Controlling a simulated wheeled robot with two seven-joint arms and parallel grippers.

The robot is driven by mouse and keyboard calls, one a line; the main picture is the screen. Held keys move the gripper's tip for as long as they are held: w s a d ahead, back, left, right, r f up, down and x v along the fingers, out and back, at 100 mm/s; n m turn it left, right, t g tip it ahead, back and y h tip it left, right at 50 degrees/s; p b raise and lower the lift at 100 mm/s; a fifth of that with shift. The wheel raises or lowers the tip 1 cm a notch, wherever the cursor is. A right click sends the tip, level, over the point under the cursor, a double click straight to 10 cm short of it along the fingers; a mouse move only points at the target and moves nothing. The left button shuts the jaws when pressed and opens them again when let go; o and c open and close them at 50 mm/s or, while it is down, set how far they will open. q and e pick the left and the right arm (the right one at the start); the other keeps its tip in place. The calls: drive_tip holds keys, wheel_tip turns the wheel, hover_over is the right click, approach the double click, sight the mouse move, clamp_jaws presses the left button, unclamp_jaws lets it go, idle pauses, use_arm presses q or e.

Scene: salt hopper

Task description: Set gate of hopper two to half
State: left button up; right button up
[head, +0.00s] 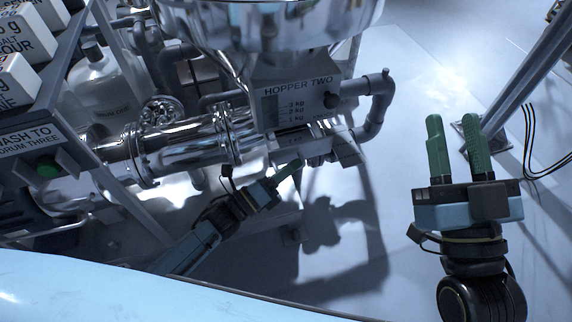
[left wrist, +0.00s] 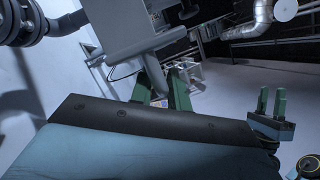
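Below the scale sits a grey gate block (head: 345,148). My left gripper (head: 289,170) is just under and in front of this block, its green fingers partly hidden. In the left wrist view, its two fingers (left wrist: 160,90) stand apart on either side of a tapered grey handle (left wrist: 153,72); a firm grip is not visible. The gate's setting is not readable. My right gripper (head: 456,148) is open and empty, well to the right.
Steel pipes with flanges (head: 180,148) and a valve wheel (head: 161,110) run left of the hopper. A grey elbow pipe (head: 376,100) bends down at its right. The floor on the right is mostly clear.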

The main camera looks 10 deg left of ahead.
use_arm(q)
drive_tip(key=shift+o, duration=1.3)
drive_tip(key=shift+s, duration=0.1)
